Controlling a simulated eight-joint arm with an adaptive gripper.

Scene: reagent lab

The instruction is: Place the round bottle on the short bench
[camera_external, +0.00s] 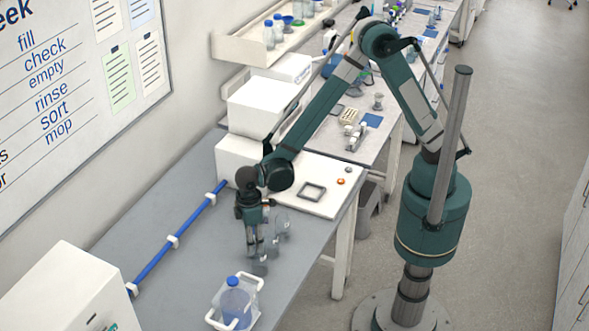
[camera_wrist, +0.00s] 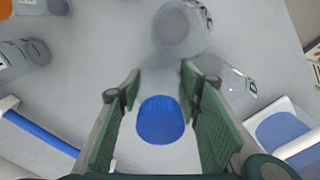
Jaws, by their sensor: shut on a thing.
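My gripper (camera_external: 256,254) points down over the grey bench (camera_external: 180,245) in the external view. In the wrist view its green-padded fingers (camera_wrist: 161,118) are shut on a blue-capped bottle (camera_wrist: 160,120), seen from above. The cap hides most of its body, so I cannot tell its shape or whether its base touches the bench. A larger bottle with blue contents (camera_external: 236,302) stands in a white carrier near the front of the bench. I cannot tell which surface is the short bench.
Clear glassware (camera_external: 282,224) stands beside the gripper, and shows in the wrist view (camera_wrist: 183,28). A blue rod (camera_external: 180,235) runs along the bench's left side. A white platform (camera_external: 310,197) and stacked boxes stand behind. Bare bench lies left of the gripper.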

